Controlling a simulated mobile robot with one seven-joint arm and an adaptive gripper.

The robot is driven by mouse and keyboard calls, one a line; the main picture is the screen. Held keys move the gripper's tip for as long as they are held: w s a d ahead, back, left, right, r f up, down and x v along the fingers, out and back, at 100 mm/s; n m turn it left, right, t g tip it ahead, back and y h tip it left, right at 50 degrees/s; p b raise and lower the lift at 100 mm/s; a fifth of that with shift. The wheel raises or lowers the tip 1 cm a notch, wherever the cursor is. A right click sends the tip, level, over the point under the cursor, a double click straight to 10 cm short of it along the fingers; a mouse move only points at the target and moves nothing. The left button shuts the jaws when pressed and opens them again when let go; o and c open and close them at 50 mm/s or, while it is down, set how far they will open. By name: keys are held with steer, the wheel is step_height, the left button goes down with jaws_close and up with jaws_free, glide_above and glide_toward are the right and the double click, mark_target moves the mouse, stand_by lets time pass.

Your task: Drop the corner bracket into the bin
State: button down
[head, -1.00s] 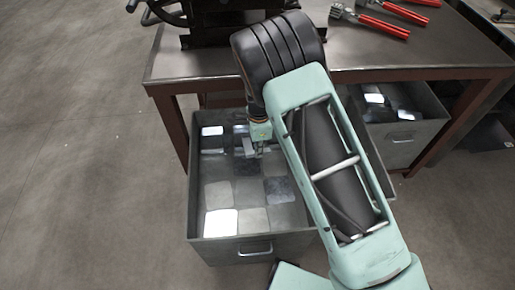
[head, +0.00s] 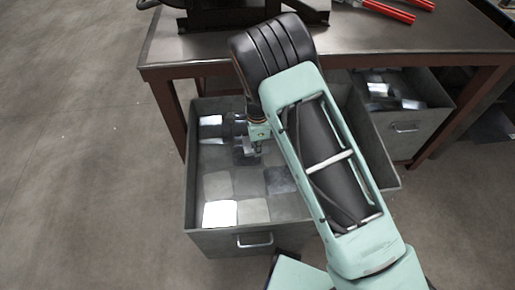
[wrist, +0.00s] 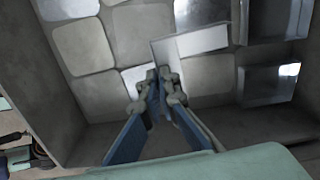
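The corner bracket (wrist: 200,41) is a bent, light grey metal piece at my fingertips in the wrist view. In the head view it is a small grey shape (head: 243,153) below my wrist. My gripper (wrist: 160,80) has its fingers close together, shut on one flange of the bracket; it also shows in the head view (head: 252,150). The bin (head: 212,240) is an open grey metal box with a front handle. My gripper and the bracket are over its inside, near the flat squares there. My arm hides the bin's right part.
Other bent metal pieces (wrist: 269,83) lie in the bin at the right of the wrist view. A brown metal table (head: 400,58) stands behind, with a machine and red-handled tools (head: 388,10) on top. A second grey bin (head: 405,127) is at right. Floor at left is clear.

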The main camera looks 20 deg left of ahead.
steer(key=c, duration=2.1)
jaws_free()
step_height(320, 180, up, 12)
